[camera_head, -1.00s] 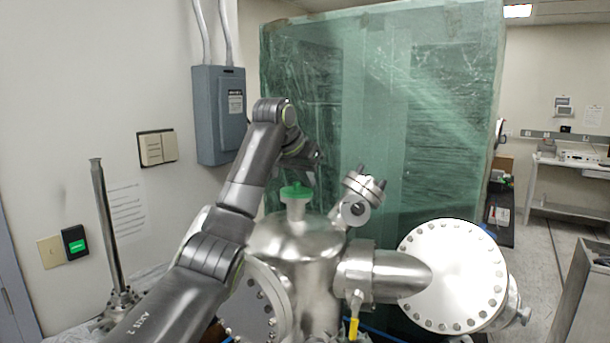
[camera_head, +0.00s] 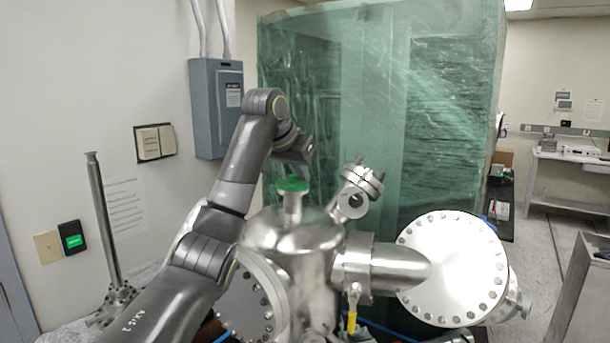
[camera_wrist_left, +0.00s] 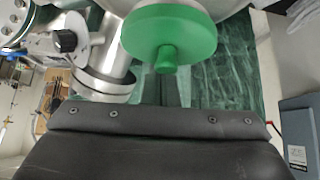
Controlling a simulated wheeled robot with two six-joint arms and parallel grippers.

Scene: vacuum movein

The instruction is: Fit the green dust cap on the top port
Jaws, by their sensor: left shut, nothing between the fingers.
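The green dust cap (camera_head: 292,185) is on the top port (camera_head: 292,206), the short upright neck of the steel chamber (camera_head: 300,235). It looks level; how far down it sits I cannot tell. In the left wrist view the cap (camera_wrist_left: 172,32) shows as a green disc with a small knob facing the gripper. My left gripper (camera_head: 300,163) is shut and empty, just above and behind the cap in the head view. In the wrist view the shut fingers (camera_wrist_left: 160,112) are apart from the knob. My right gripper is in neither view.
An angled flanged port (camera_head: 359,191) stands just right of the top port. A large bolted flange (camera_head: 453,268) is at the right, and a yellow-handled valve (camera_head: 352,320) hangs below. A green plastic-wrapped enclosure (camera_head: 390,120) fills the back.

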